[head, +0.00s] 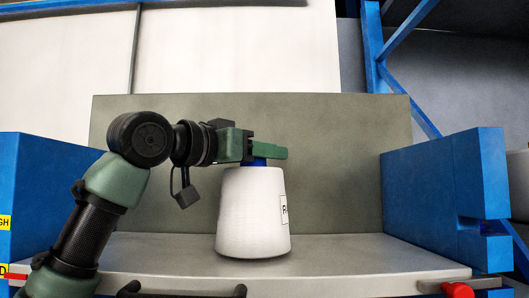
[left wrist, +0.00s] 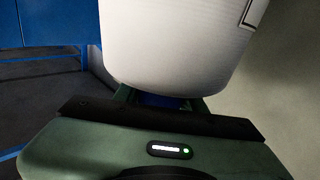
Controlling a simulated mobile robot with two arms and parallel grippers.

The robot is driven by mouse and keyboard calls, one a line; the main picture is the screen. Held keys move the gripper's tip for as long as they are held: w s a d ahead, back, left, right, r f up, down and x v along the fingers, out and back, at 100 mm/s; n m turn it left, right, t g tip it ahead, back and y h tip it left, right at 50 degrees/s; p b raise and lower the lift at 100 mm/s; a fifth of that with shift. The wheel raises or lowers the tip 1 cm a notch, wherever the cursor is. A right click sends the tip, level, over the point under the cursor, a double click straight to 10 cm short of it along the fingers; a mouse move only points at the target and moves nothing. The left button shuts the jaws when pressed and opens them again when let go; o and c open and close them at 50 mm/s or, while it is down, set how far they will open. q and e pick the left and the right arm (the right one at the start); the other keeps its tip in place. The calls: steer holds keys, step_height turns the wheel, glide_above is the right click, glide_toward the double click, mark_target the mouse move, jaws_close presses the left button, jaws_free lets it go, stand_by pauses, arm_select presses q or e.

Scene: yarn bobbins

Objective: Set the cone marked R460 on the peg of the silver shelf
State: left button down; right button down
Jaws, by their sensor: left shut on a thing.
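The white yarn cone (head: 252,215) hangs or stands upright over the silver shelf (head: 350,262), wide end down. Its label is turned to the right and only an "R" shows. My left gripper (head: 266,154) is shut on the cone's blue top from the left. The left wrist view shows the white cone (left wrist: 180,45) and part of its label's edge beyond the jaws. I cannot tell whether the cone's base touches the shelf. No peg shows; the cone may hide it. My right gripper is not in view.
A grey back panel (head: 345,150) stands behind the cone. Blue side walls stand at left (head: 50,185) and right (head: 430,195). The shelf is bare on both sides of the cone. A red piece (head: 457,290) sits at the front right edge.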

mark_target(231, 170)
arm_select(q)
steer(key=shift+f, duration=0.25)
stand_by(0.5)
steer(key=c, duration=0.7)
jaws_free()
steer(key=shift+s, duration=0.1)
steer(key=shift+c, duration=0.2)
steer(key=shift+f, duration=0.15)
steer(key=shift+s+a+f+b, duration=0.1)
steer(key=shift+s+a+b, duration=0.2)
steer(key=shift+b, duration=0.25)
steer(key=b+v, duration=0.1)
steer(key=v, duration=0.2)
steer(key=b+v, duration=0.2)
steer(key=v, duration=0.2)
steer(key=shift+s+r, duration=0.1)
steer(key=shift+r, duration=0.15)
